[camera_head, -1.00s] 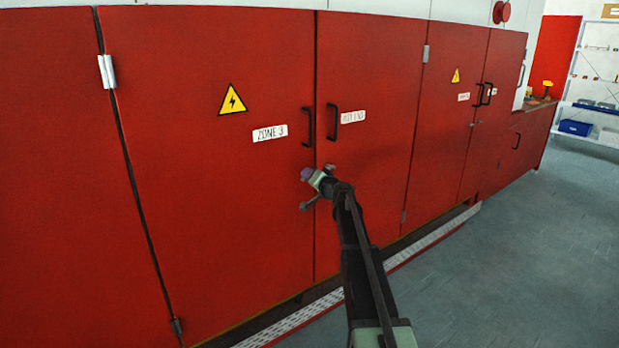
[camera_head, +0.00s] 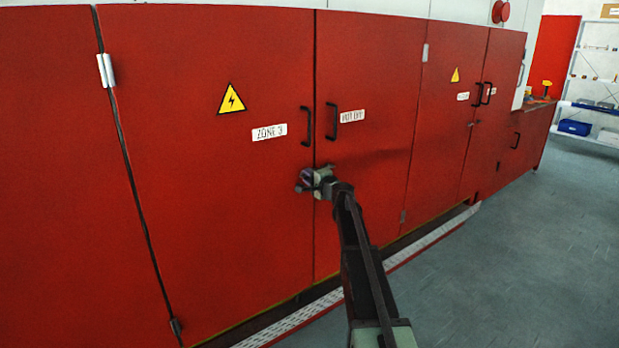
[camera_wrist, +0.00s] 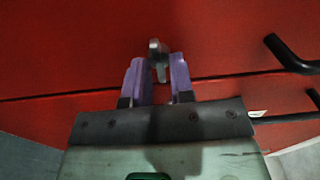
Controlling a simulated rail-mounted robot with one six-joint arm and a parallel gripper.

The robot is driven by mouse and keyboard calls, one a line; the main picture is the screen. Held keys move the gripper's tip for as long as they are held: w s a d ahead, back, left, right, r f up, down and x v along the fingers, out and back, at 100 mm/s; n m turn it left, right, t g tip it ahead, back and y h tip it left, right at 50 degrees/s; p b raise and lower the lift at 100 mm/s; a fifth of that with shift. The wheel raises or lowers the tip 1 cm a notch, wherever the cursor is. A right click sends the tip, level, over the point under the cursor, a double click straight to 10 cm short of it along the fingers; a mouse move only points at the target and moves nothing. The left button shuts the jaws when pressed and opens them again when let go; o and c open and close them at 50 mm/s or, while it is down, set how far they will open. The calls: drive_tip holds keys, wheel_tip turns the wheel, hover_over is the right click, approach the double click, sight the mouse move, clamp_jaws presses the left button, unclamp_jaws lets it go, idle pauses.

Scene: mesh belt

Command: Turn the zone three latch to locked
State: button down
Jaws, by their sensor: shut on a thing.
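The zone 3 door (camera_head: 215,180) is a red cabinet door with a white ZONE 3 label (camera_head: 269,132) and a black pull handle (camera_head: 307,126). My gripper (camera_head: 306,180) is at the door's right edge, below that handle, by the seam with the neighbouring door. In the wrist view, the purple fingers of my gripper (camera_wrist: 158,80) are shut on a small grey metal latch (camera_wrist: 155,47). Its head shows beyond the fingertips and its lever lies between them, close to the seam. In the head view my gripper covers most of the latch, so its angle is hard to read.
The neighbouring red door (camera_head: 365,180) has its own black handle (camera_head: 332,122) and a white label (camera_head: 353,116). Both handles stand out just above my gripper. A perforated strip (camera_head: 300,318) runs along the cabinet's foot. The grey floor (camera_head: 530,260) at right is clear.

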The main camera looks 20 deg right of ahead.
idle(0.3)
drive_tip(key=c, duration=1.3)
unclamp_jaws()
drive_tip(key=shift+o, duration=0.2)
drive_tip(key=s+d, duration=0.2)
drive_tip(key=s, duration=0.8)
drive_tip(key=shift+s, duration=0.3)
